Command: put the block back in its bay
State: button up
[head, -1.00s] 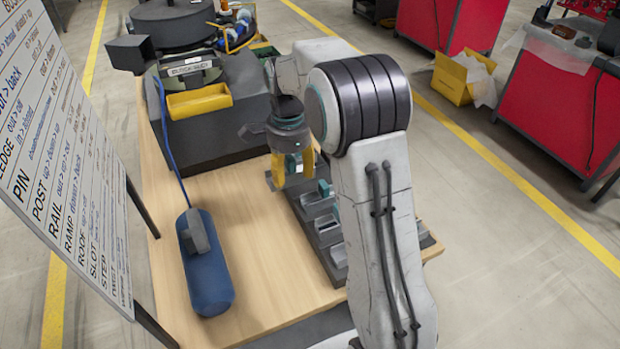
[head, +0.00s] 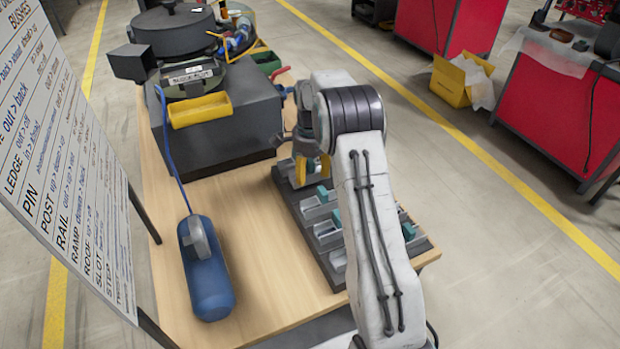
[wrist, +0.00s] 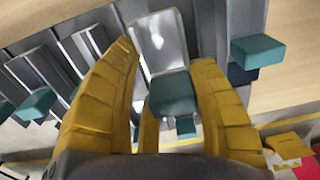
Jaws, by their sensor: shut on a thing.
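My gripper (head: 312,169) is at the far end of the dark tray (head: 345,287), low over its bays. Its yellow fingers also fill the middle of the wrist view (wrist: 166,62). They are closed around a teal block (wrist: 172,93), which shows between them in front of a pale grey bay (wrist: 158,40). Whether the block touches the bay cannot be told. In the head view the held block is mostly hidden by the fingers and arm.
Other bays hold teal pieces, one left (wrist: 38,103) and one right (wrist: 257,50) in the wrist view. The bowl feeder (head: 173,30) with its yellow bin (head: 200,109) stands behind. A blue cylinder (head: 207,275) lies on the table's left. Bare wood lies between it and the tray.

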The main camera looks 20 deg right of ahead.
aim_at(310, 172)
jog(key=shift+f, duration=1.45)
jog(key=shift+f, duration=0.1)
jog(key=o, duration=1.2)
